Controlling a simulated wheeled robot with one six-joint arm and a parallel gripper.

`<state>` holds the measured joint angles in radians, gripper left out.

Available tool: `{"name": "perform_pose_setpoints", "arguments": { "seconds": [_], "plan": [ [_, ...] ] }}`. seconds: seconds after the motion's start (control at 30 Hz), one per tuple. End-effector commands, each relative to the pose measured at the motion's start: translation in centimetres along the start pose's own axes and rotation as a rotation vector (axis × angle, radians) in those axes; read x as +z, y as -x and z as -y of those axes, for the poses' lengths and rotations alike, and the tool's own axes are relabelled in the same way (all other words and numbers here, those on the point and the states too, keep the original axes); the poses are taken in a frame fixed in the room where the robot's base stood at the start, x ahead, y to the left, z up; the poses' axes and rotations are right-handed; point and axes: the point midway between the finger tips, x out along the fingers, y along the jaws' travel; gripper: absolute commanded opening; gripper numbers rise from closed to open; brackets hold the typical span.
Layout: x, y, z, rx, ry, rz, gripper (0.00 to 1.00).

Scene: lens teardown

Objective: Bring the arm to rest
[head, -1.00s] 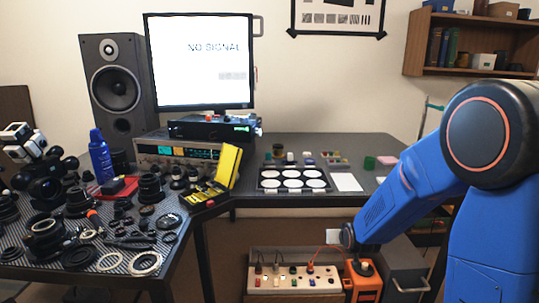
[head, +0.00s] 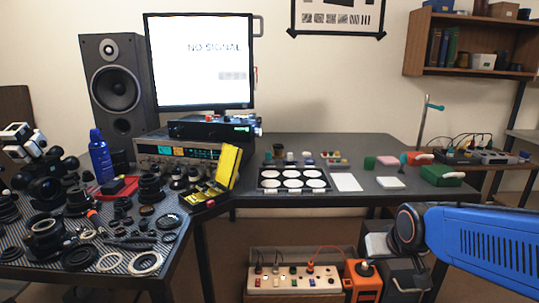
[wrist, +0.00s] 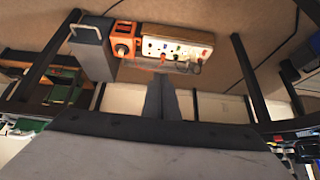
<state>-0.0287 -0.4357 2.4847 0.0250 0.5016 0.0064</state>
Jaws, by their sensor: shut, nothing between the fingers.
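My gripper (wrist: 161,84) shows in the wrist view as two dark fingers side by side, shut with nothing between them. It points over the floor area below the workbench, apart from the things there. In the head view my blue arm enters at the lower right, in front of the right part of the bench; the gripper itself cannot be made out there.
A power strip (head: 294,281) and an orange box (head: 362,279) sit under the bench; both show in the wrist view, the strip (wrist: 178,47) and the orange box (wrist: 124,40). Lens parts crowd the left bench (head: 190,222). A green box (head: 441,175) stands at right.

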Motion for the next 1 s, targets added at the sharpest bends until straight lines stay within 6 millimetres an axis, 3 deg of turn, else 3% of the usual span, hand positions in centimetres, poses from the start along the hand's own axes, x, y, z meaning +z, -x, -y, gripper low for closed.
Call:
{"name": "perform_pose_setpoints", "arguments": {
  "seconds": [0.3,0.5,0.7,1.0],
  "plan": [
    [7.3,6.9,-0.7,0.015,0.005,0.095,0.0],
    [11.4,9.8,-1.0,0.024,0.006,0.15,0.0],
    [13.3,11.0,-1.1,0.028,0.006,0.175,0.0],
    [13.4,11.1,-1.2,0.028,0.005,0.177,0.0]
  ]
}}
